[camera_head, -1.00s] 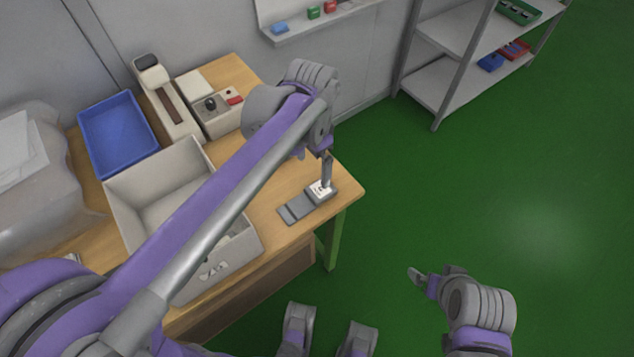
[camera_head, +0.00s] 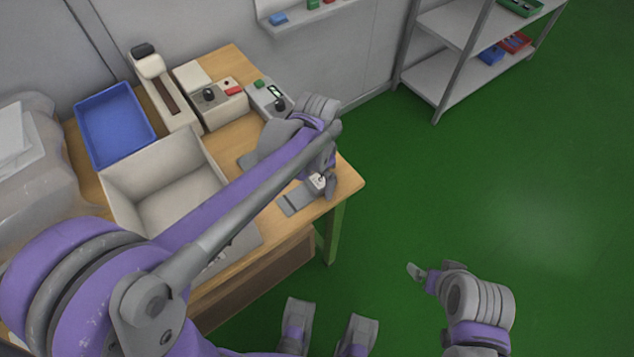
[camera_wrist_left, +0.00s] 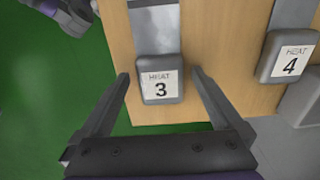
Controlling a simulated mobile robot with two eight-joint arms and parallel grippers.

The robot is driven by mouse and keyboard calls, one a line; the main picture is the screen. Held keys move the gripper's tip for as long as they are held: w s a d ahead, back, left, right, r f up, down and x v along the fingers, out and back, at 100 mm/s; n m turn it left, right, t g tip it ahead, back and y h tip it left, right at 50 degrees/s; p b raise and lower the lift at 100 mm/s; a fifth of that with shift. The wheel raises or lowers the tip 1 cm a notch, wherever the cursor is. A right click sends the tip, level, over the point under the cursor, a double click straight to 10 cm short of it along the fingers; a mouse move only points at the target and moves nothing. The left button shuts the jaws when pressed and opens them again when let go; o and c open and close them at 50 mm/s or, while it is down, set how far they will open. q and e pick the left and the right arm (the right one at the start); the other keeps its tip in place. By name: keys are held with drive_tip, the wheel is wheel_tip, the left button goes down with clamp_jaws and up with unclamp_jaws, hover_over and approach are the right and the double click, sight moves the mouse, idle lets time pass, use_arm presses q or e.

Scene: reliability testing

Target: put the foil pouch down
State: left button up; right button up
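My left gripper (camera_wrist_left: 160,88) is open in the left wrist view, with nothing between its fingertips but the view of a grey block marked HEAT 3 (camera_wrist_left: 161,93). In the head view this gripper (camera_head: 326,186) is low over the table's right end, close to the block. A flat silvery piece (camera_wrist_left: 155,32) with a white edge lies beyond the block; it may be the foil pouch, but I cannot tell it surely from the grey plate (camera_head: 296,203). My right gripper (camera_head: 417,272) hangs over the floor, away from the table; its fingers are unclear.
A HEAT 4 block (camera_wrist_left: 288,58) sits beside HEAT 3. The wooden table (camera_head: 352,178) also holds an open grey box (camera_head: 122,202), a blue tray (camera_head: 84,137) and a control unit (camera_head: 222,112). A shelf rack (camera_head: 440,82) stands at the back right. The green floor between is clear.

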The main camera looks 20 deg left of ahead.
use_arm(q)
drive_tip(key=c, duration=1.3)
